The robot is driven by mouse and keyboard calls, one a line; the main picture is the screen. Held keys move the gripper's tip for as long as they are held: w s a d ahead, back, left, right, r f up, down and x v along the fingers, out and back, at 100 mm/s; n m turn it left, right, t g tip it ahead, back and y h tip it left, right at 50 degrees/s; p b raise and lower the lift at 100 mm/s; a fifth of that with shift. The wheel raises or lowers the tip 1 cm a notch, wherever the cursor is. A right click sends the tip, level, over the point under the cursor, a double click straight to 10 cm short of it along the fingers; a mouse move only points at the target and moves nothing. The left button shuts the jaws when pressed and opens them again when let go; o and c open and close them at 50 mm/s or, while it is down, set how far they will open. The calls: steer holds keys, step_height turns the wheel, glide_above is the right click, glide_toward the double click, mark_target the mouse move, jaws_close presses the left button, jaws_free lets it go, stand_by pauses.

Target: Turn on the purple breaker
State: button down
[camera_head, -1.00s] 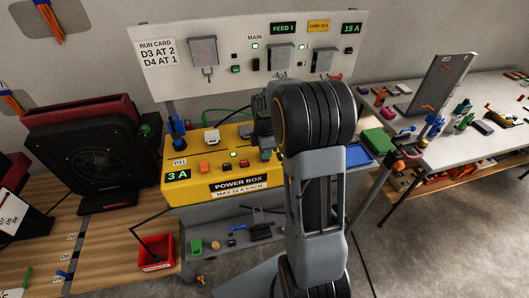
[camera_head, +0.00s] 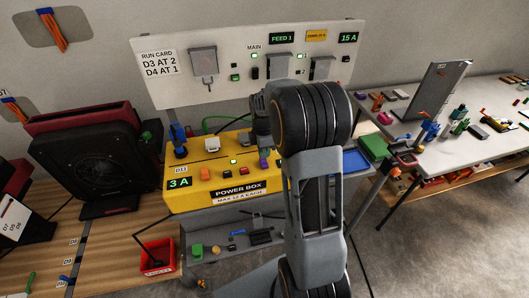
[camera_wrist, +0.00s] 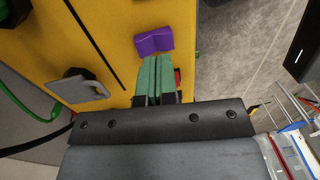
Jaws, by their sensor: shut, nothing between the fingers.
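The purple breaker (camera_wrist: 154,41) is a small block on the yellow power box (camera_wrist: 95,30). In the wrist view it lies just beyond my gripper's tips. My gripper (camera_wrist: 152,62) has green fingers pressed together with nothing between them. The tips appear very close to the breaker's near edge; whether they touch it I cannot tell. In the head view the purple breaker (camera_head: 263,160) shows under my wrist, partly hidden by my arm. The power box (camera_head: 180,200) carries a "3 A" display.
Orange (camera_head: 205,174) and red (camera_head: 244,171) switches sit along the box front. A white panel (camera_head: 225,90) with breakers stands behind, reading "15 A". A green block (camera_head: 374,146) lies right of my arm. A black-and-red fan unit (camera_head: 90,155) stands at left.

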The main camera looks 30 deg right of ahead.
mark_target(265, 166)
step_height(265, 166, up, 11)
steer(key=s+b, duration=0.1)
steer(key=shift+s+a+r, duration=0.15)
stand_by(0.7)
steer(key=s+a+m+t, duration=0.5)
steer(key=s+a+m, duration=0.5)
steer(key=s+m, duration=0.5)
steer(key=shift+s+a+f, duration=0.2)
steer(key=shift+a+f, duration=0.05)
steer(key=shift+a, duration=0.05)
